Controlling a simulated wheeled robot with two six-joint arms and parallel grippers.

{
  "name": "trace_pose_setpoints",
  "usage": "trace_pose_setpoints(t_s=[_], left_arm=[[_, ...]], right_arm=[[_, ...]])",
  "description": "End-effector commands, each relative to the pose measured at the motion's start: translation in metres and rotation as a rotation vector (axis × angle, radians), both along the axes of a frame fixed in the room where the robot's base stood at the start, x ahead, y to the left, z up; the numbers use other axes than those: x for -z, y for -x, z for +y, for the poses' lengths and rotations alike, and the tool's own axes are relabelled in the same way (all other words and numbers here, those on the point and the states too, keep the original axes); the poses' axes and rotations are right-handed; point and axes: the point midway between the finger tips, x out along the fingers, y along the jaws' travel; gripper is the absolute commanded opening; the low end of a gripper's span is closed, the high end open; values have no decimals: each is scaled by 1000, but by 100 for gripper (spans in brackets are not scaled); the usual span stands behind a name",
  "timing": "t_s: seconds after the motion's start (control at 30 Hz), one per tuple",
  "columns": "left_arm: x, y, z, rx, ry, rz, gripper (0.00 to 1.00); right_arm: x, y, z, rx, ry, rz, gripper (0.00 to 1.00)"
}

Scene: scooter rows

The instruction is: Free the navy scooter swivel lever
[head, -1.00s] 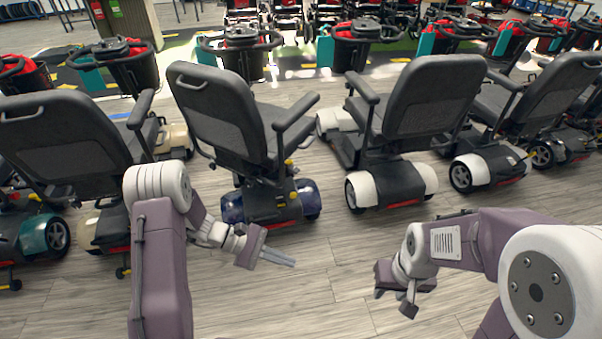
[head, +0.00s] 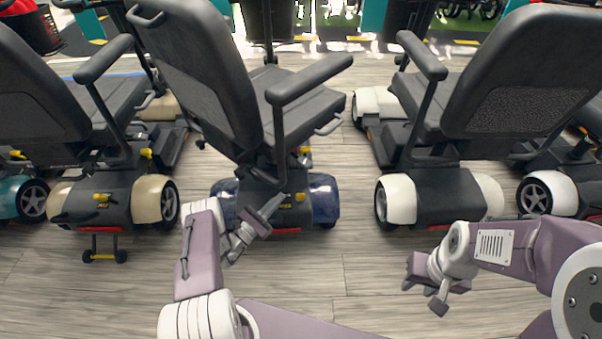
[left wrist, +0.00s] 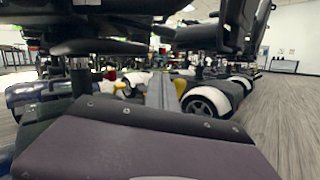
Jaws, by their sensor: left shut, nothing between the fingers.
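The navy scooter (head: 325,200) stands centre-left with its back to me; its tilted seat (head: 195,75) is turned away. A yellow-ended lever (head: 303,152) shows under the seat's right side, and more yellow parts (head: 299,197) sit lower on the rear cover. I cannot tell how the swivel lever is set. My left gripper (head: 279,203) is shut and empty, before the rear cover; I cannot tell whether it touches. Its fingers (left wrist: 160,92) point forward below the seat in the left wrist view, with the navy fender (left wrist: 35,92) at left. My right gripper (head: 423,297) is open and empty.
A beige-fendered scooter (head: 154,196) stands close at left and a white-fendered one (head: 398,199) at right. Their seats and armrests reach toward the navy one. The wooden floor (head: 320,270) in front of the row is clear.

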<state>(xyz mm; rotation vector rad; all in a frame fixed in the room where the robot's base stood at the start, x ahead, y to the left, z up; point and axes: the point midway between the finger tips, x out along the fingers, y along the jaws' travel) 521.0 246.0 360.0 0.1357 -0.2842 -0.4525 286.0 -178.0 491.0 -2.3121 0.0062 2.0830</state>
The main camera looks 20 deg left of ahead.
Motion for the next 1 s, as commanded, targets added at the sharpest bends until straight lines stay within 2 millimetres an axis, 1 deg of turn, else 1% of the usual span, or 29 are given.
trace_pose_setpoints(t_s=[0.07,0.17,0.57,0.6,0.7,0.8,0.9,1.0], left_arm=[[0,-2,-2,2,-1,0,0],[-1,-13,-8,6,-2,-1,0],[-19,-85,-47,6,-1,-3,0],[-28,-88,-48,4,-1,-2,0],[-45,-85,-50,3,0,0,0],[-56,-84,-52,3,-1,0,0],[-61,-83,-53,3,-1,0,0],[-63,-83,-53,3,0,2,0]], right_arm=[[2,0,0,0,0,0,36],[8,0,0,0,0,0,36],[48,0,0,0,0,0,36],[47,0,0,0,0,0,36],[48,0,0,0,0,0,36],[51,0,0,0,0,0,36],[51,0,0,0,0,0,36],[51,0,0,0,0,0,36]])
